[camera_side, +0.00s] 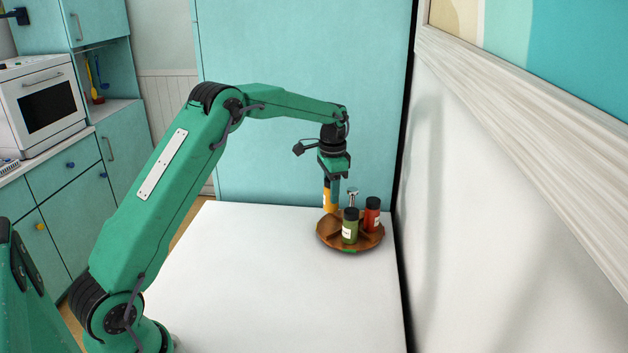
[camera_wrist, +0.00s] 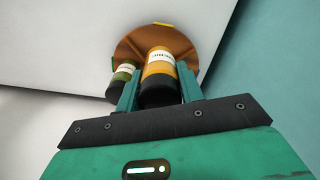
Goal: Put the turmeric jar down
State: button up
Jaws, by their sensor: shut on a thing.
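The turmeric jar (camera_side: 329,199) is orange-yellow with a white label and a black cap. In the wrist view it (camera_wrist: 159,66) is between my two fingers, cap end nearest me. My gripper (camera_side: 332,186) points down and is shut on it; the gripper (camera_wrist: 158,93) also shows in the wrist view. The jar is upright over the back left part of a round brown tray (camera_side: 327,238), seen in the wrist view as well (camera_wrist: 132,44). I cannot tell whether its base touches the tray.
A green jar (camera_side: 350,230) stands at the tray's front, and a red jar (camera_side: 372,217) at its right. A metal knob (camera_side: 353,193) rises near the middle. The white wall (camera_side: 470,230) is close on the right. The white table (camera_side: 250,270) is clear left of the tray.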

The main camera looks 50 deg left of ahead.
aim_at(331, 206)
jog(key=shift+f, duration=2.75)
jog(key=shift+f, duration=0.1)
jog(key=o, duration=1)
jog(key=shift+o, duration=0.2)
notch_tip(331, 206, up, 12)
jog(key=shift+r, duration=0.1)
